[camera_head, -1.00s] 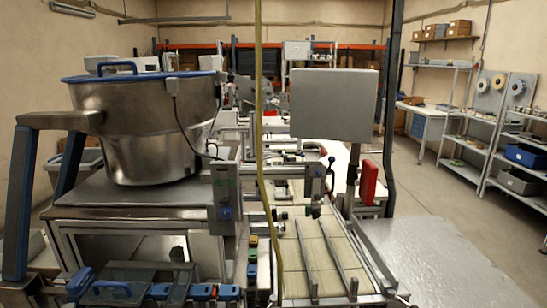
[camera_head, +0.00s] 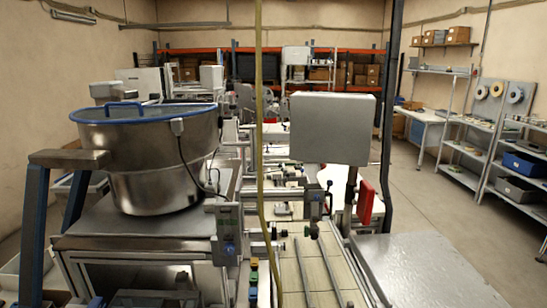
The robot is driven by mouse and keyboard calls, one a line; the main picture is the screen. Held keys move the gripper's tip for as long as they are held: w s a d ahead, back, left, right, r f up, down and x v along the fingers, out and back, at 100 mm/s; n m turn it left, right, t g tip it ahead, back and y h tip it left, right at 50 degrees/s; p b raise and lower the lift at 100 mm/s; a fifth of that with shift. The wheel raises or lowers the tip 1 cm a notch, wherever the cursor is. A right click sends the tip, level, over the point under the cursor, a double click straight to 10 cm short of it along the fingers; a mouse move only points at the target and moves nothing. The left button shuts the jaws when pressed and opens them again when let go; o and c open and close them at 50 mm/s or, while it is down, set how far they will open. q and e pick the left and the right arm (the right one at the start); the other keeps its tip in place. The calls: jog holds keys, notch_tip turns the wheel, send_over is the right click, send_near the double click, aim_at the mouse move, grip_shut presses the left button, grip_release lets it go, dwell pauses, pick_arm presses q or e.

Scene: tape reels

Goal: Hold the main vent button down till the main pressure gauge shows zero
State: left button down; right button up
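Neither of my grippers is in view. I cannot make out a main vent button or a main pressure gauge. A small upright grey control box (camera_head: 227,233) with a green marking and a blue part stands right of the big metal bowl; its details are too small to read. Small coloured blocks (camera_head: 253,281), yellow, green and blue, sit below it at the bottom edge, and I cannot tell what they are. A grey panel box (camera_head: 332,128) on a post shows a blank face.
The metal bowl (camera_head: 152,165) with a blue rim stands on a metal table (camera_head: 130,228) at left. A pale conveyor bed (camera_head: 318,275) with rails runs through the middle. A metal surface (camera_head: 430,270) lies at lower right. Shelving (camera_head: 510,155) lines the right wall, with open floor before it.

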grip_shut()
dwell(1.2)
